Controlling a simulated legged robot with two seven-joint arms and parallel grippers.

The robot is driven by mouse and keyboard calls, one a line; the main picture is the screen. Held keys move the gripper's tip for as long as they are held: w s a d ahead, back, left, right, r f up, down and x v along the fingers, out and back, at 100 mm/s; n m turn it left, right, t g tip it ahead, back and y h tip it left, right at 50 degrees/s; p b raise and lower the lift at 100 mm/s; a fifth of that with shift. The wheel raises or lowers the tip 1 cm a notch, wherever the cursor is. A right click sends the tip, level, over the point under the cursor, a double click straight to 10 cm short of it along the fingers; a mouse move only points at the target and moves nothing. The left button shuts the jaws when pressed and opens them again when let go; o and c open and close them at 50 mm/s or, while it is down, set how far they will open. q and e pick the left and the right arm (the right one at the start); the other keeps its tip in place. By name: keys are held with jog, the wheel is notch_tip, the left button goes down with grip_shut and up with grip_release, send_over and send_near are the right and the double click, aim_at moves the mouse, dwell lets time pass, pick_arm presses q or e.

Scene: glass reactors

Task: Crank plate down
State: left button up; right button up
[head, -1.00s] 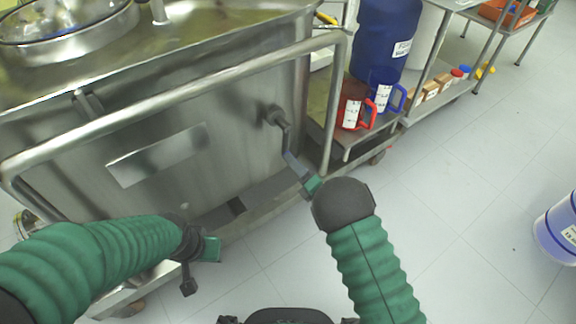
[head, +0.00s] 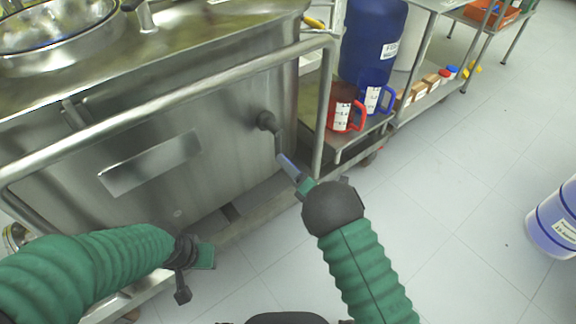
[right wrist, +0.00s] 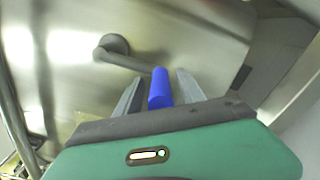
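The crank is on the front of the steel tank (head: 60,175). Its round hub (head: 266,120) shows in the head view, and its arm hangs down from it to a blue handle (head: 287,164). In the right wrist view the hub (right wrist: 113,46) is at the upper left and the blue handle (right wrist: 160,88) lies between my right gripper's fingers (right wrist: 157,92). Narrow gaps seem to show on both sides, so the fingers look open around it. My left gripper (head: 193,262) is low before the tank, away from the crank; its fingers are unclear. No crank-driven plate is identifiable.
A steel rail (head: 180,95) runs across the tank front above the crank. Right of it, a cart shelf holds a red mug (head: 341,112), a blue mug (head: 374,96) and a blue drum (head: 371,42). A blue-and-white container (head: 556,220) stands at far right. Floor between is clear.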

jog(key=p+v, duration=0.6)
jog(key=v, duration=1.1)
jog(key=shift+w, duration=0.1)
